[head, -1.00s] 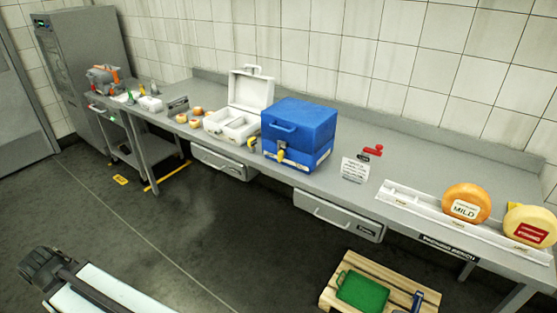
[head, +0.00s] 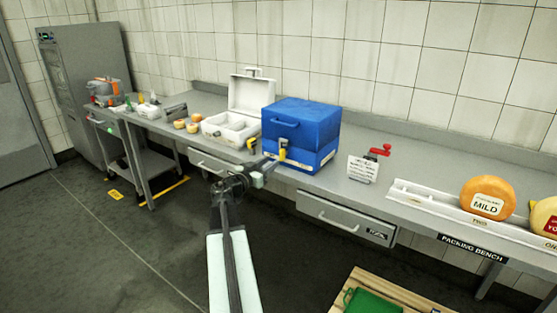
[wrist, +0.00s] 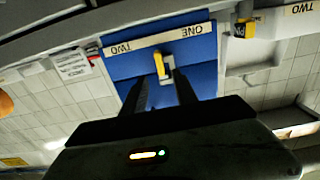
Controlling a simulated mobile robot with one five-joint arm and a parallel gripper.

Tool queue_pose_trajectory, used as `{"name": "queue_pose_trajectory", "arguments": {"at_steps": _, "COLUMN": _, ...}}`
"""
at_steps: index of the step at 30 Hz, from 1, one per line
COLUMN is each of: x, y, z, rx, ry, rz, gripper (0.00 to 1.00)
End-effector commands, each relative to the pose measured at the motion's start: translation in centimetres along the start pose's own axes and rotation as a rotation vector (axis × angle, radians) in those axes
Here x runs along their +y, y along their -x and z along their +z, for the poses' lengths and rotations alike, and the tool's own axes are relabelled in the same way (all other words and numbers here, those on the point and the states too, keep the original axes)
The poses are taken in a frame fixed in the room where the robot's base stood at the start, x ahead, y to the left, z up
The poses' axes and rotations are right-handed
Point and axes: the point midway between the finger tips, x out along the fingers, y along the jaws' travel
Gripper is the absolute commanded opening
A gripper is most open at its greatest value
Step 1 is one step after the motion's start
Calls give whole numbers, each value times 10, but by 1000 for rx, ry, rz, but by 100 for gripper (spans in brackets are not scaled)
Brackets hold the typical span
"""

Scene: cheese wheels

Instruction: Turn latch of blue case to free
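The blue case (head: 300,122) stands closed on the bench, with a handle on its front. Its yellow latch (head: 283,152) is low on the front face. In the wrist view, which is upside down, the latch (wrist: 162,66) shows as a bent yellow and grey piece beside a label strip (wrist: 160,40) reading "ONE" and "TWO". My gripper (head: 268,168) is in front of the case, close to the latch. In the wrist view my gripper (wrist: 160,82) is open, its dark fingers either side of the latch's line. I cannot tell whether they touch it.
An open white case (head: 228,124) with its own yellow latch stands left of the blue case. A sign (head: 362,169) and a red clamp-like item (head: 380,151) are to the right. Cheese wheels (head: 487,197) sit on a white rail farther right. A drawer (head: 345,219) hangs below the bench.

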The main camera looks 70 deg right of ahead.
Motion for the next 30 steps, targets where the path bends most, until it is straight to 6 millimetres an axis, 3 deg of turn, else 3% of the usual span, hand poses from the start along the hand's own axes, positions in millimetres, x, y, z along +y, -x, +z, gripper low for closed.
{"name": "queue_pose_trajectory", "arguments": {"at_steps": 12, "x": -2, "y": -67, "z": 0, "rx": -2, "ry": 1, "rz": 0, "gripper": 35}}
{"name": "queue_pose_trajectory", "arguments": {"at_steps": 20, "x": -2, "y": -72, "z": 1, "rx": -2, "ry": 1, "rz": -2, "gripper": 35}}
{"name": "queue_pose_trajectory", "arguments": {"at_steps": 21, "x": -2, "y": -72, "z": 1, "rx": -2, "ry": 1, "rz": -2, "gripper": 32}}
{"name": "queue_pose_trajectory", "arguments": {"at_steps": 24, "x": -2, "y": -72, "z": 1, "rx": -2, "ry": 1, "rz": -2, "gripper": 4}}
{"name": "queue_pose_trajectory", "arguments": {"at_steps": 25, "x": -2, "y": -72, "z": 1, "rx": -2, "ry": 1, "rz": -2, "gripper": 0}}
{"name": "queue_pose_trajectory", "arguments": {"at_steps": 30, "x": -2, "y": -71, "z": 1, "rx": -2, "ry": 2, "rz": -2, "gripper": 0}}
